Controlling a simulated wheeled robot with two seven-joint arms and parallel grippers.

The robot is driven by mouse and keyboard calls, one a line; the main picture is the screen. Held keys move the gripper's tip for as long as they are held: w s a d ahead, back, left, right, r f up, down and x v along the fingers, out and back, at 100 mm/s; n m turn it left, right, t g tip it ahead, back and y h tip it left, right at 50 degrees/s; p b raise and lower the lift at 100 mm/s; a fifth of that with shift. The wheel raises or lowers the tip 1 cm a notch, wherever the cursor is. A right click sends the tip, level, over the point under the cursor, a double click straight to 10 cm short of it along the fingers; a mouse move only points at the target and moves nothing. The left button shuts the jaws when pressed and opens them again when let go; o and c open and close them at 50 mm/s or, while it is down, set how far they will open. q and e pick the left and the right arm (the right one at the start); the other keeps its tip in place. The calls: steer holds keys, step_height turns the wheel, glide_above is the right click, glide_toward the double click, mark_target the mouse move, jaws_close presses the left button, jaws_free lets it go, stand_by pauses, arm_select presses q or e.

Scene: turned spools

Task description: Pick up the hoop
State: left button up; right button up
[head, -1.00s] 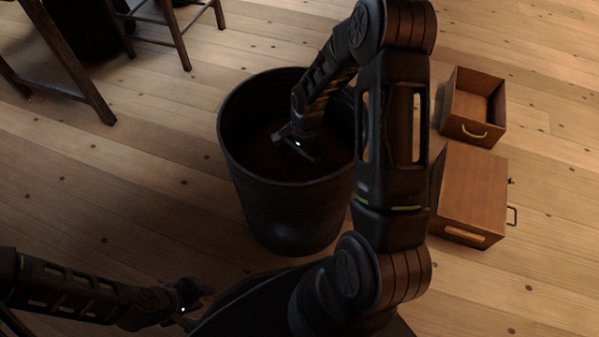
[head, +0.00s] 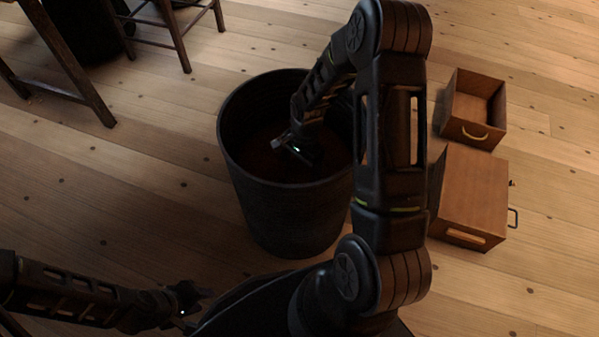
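No hoop can be made out in the head view. My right gripper (head: 293,147) reaches down inside a tall dark round bin (head: 285,215). Its fingers are dark and small against the dim inside, so I cannot tell whether they are open or shut, or on anything. The bottom of the bin is in shadow and partly hidden by my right arm. My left gripper (head: 187,303) is low at the bottom left, outside the bin, near my own base. Its fingers are too dark to read.
An open wooden drawer box (head: 473,107) and a wooden cabinet (head: 470,197) with a handle stand on the floor right of the bin. Dark wooden furniture legs (head: 85,80) are at the upper left. The plank floor (head: 110,190) left of the bin is clear.

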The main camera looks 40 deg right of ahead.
steer(key=c, duration=0.8)
steer(key=shift+o, duration=0.2)
steer(key=shift+r, duration=0.1)
step_height(320, 180, up, 10)
steer(key=p, duration=0.3)
steer(key=w+a+r+n, duration=0.2)
steer(key=a+r+n, duration=0.3)
steer(key=r, duration=0.4)
steer(key=w+a+r+n+g, duration=0.1)
steer(key=w+a+r+n, duration=0.2)
steer(key=r, duration=0.7)
steer(key=a+n, duration=0.2)
steer(key=a, duration=0.2)
steer(key=shift+w+a+h, duration=0.15)
steer(key=shift+w+h, duration=0.1)
steer(key=shift+h, duration=0.15)
steer(key=shift+r, duration=0.1)
